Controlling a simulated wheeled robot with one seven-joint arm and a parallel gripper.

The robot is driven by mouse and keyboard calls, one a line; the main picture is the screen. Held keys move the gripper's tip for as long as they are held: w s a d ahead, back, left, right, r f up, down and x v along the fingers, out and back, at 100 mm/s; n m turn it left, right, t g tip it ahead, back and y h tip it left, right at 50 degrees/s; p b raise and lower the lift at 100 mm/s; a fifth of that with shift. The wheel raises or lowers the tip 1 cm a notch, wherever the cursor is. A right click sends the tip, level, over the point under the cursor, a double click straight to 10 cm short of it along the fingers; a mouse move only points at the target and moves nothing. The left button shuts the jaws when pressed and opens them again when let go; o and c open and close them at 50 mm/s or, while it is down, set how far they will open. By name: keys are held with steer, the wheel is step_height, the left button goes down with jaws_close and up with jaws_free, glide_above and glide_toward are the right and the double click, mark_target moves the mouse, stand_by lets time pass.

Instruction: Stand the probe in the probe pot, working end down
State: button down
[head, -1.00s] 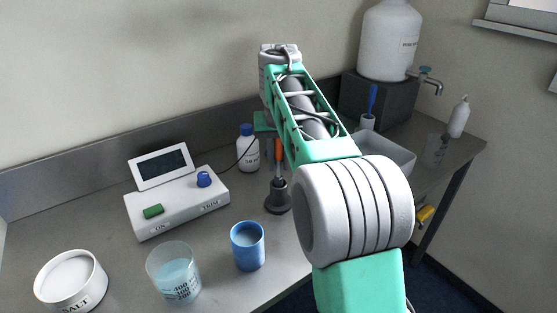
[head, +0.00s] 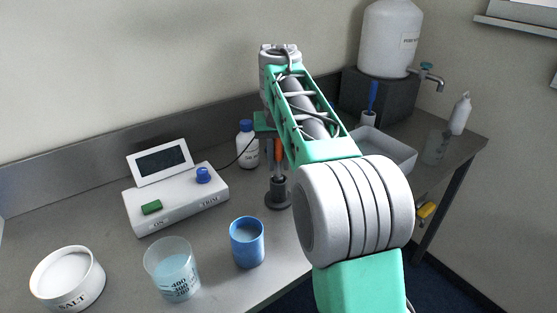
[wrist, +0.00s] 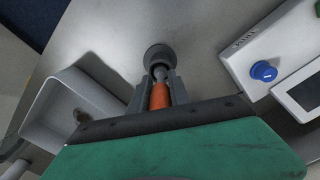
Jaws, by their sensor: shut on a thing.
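The probe has an orange handle (head: 279,149) and a grey lower part, with its cable running to the meter. It looks about upright, working end down, over the probe pot (head: 278,200), a dark grey cylinder on a wide round base. In the wrist view, the orange handle (wrist: 159,96) lies between the fingers of my gripper (wrist: 159,84), which is shut on it. The pot (wrist: 157,53) is straight beyond the fingertips, in line with the probe. The probe's lower end meets the pot's mouth in both views; how far it is inside I cannot tell.
The white meter (head: 178,202) stands left of the pot, with a white bottle (head: 247,150) behind. A blue cup (head: 247,245), beaker (head: 172,270) and salt tub (head: 67,279) are in front. A pale tray (head: 388,150) lies right, near the arm.

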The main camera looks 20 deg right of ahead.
steer(key=shift+f, duration=0.15)
steer(key=c, duration=1.1)
jaws_free()
steer(key=shift+c, duration=0.2)
step_height(320, 180, up, 8)
steer(key=p, duration=0.7)
steer(key=shift+f, duration=0.1)
